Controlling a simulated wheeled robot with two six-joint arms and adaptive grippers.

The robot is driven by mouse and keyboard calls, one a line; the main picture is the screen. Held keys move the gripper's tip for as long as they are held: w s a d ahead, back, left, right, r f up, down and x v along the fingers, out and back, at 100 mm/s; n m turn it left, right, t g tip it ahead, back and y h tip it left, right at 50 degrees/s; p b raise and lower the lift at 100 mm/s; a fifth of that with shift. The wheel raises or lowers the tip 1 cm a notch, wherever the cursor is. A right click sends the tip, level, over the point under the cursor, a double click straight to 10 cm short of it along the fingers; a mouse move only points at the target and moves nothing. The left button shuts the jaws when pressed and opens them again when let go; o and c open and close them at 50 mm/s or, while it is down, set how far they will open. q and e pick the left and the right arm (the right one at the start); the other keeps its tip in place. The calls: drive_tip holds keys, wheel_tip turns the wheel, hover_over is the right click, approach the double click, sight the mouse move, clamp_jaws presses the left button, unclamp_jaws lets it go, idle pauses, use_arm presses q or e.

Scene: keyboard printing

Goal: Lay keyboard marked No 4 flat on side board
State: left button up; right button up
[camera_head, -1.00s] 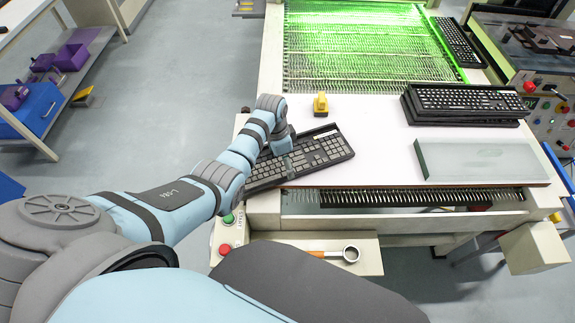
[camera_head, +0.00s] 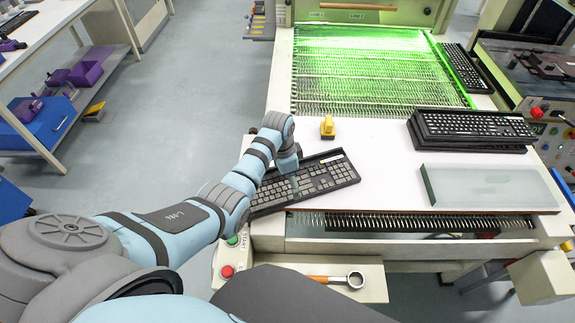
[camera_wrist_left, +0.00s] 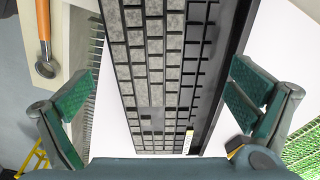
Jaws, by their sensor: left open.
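A dark keyboard with grey keys (camera_head: 325,177) lies at an angle on the left front of the white tabletop (camera_head: 375,150), its near left end reaching the table edge. My left gripper (camera_head: 292,178) is over it. In the left wrist view the open fingers (camera_wrist_left: 163,75) stand on either side of the keyboard (camera_wrist_left: 158,60), apart from its edges. A small pale label (camera_wrist_left: 188,141) is on it, too small to read. More black keyboards (camera_head: 478,126) lie stacked at the right of the table. No marked number is legible, and I cannot tell which surface is the side board. My right gripper is out of view.
A pale slab with a green end (camera_head: 490,187) lies at the right front. A yellow piece (camera_head: 327,127) stands behind the keyboard. The green-lit conveyor (camera_head: 375,68) is at the back. An orange-handled tool (camera_head: 340,279) lies on the lower front ledge. A bench (camera_head: 60,38) stands far left.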

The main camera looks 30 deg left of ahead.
sight(285, 187)
use_arm(q)
wheel_tip(285, 187, up, 11)
drive_tip(key=d+g+y+b, duration=0.1)
drive_tip(key=b, duration=0.1)
drive_tip(key=f, duration=0.4)
drive_tip(key=f+b, duration=0.1)
drive_tip(key=f, duration=0.4)
drive_tip(key=f+b, duration=0.1)
drive_tip(key=f, duration=0.3)
drive_tip(key=shift+w+a+f, duration=0.2)
drive_tip(key=shift+a+f, duration=0.1)
drive_tip(key=shift+r, duration=0.1)
drive_tip(key=c, duration=1.5)
drive_tip(key=shift+c, duration=0.2)
drive_tip(key=shift+r, duration=0.1)
